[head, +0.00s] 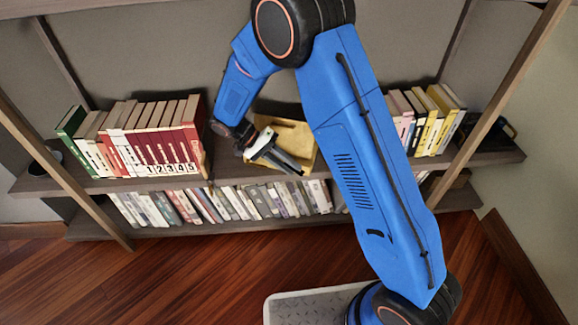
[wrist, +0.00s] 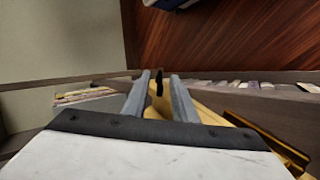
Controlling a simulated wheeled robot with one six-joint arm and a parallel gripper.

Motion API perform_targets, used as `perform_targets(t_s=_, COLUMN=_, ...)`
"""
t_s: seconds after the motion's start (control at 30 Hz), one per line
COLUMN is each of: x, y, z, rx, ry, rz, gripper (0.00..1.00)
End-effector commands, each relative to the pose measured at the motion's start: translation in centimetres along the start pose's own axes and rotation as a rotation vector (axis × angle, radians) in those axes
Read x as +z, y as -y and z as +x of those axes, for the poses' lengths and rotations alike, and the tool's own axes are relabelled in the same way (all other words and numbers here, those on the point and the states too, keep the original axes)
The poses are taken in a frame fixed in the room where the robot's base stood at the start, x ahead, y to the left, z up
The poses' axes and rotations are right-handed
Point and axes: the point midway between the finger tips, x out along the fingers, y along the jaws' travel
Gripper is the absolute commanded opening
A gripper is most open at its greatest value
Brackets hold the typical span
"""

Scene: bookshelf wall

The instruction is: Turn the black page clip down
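My gripper (head: 294,168) is in front of a tan wooden stand (head: 297,133) on the upper shelf board. In the wrist view its two grey fingers (wrist: 159,78) are apart, with a gap on each side of a small, narrow black piece that looks like the page clip (wrist: 159,82). The clip shows upright in that picture, between the fingertips. I cannot tell its depth relative to the tips or whether a finger touches it. The stand also shows beside and below the right finger in the wrist view (wrist: 215,117). In the head view I cannot make out the clip.
Red and white books (head: 155,140) stand left of the stand, and yellow and white books (head: 432,115) stand right of it. A black tray (head: 507,133) lies at the shelf's right end. More books (head: 250,203) fill the lower shelf.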

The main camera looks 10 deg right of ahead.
Motion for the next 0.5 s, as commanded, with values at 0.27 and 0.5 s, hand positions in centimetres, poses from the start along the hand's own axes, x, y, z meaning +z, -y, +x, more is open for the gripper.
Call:
perform_targets(t_s=0.27, x=0.0, y=0.0, z=-1.0, rx=0.000, ry=0.000, rz=0.000, gripper=0.25)
perform_targets(t_s=0.5, x=0.0, y=0.1, z=-5.1, rx=-0.002, ry=-0.002, rz=0.000, gripper=0.25)
